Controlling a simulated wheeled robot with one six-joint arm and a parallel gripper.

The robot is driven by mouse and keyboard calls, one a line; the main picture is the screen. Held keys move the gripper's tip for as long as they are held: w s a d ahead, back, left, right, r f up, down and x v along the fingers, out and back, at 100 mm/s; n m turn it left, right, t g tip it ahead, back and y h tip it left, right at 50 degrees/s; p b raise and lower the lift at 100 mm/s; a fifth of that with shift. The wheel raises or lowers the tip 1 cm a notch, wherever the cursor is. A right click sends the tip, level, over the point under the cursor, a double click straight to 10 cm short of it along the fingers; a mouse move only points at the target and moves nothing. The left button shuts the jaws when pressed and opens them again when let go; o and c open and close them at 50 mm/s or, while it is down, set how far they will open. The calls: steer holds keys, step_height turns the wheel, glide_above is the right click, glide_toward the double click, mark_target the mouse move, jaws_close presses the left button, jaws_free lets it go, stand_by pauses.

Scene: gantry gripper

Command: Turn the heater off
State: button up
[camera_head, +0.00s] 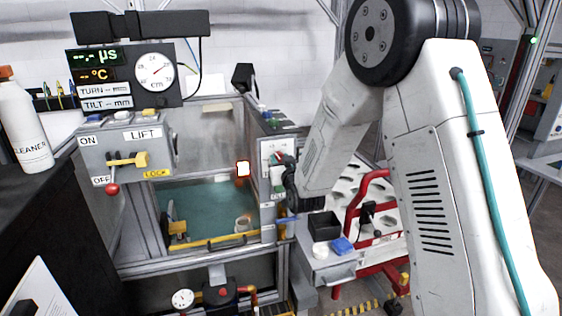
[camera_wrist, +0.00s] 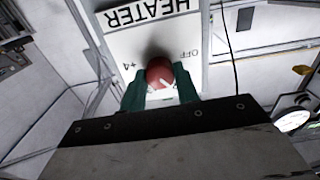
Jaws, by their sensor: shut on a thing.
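In the wrist view a white panel (camera_wrist: 141,36) carries the word HEATER upside down, with "OFF" at the right and "+4" at the left. A round red knob (camera_wrist: 158,69) sits between these two marks. My gripper (camera_wrist: 160,85) has its green fingers on either side of the knob and is shut on it. A white mark shows on the knob, partly hidden, and its exact direction is hard to read.
A control box (camera_head: 128,150) marked LIFT has a yellow lever. A grey shelf (camera_head: 335,265) with a black bin stands below my arm.

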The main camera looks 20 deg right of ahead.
steer(key=n, duration=0.5)
steer(key=shift+n, duration=0.4)
steer(key=n, duration=0.5)
stand_by(0.4)
steer(key=o, duration=1)
steer(key=shift+c, duration=0.2)
steer(key=shift+s, duration=0.1)
steer(key=s, duration=0.7)
steer(key=shift+s, duration=0.35)
steer(key=shift+a, duration=0.1)
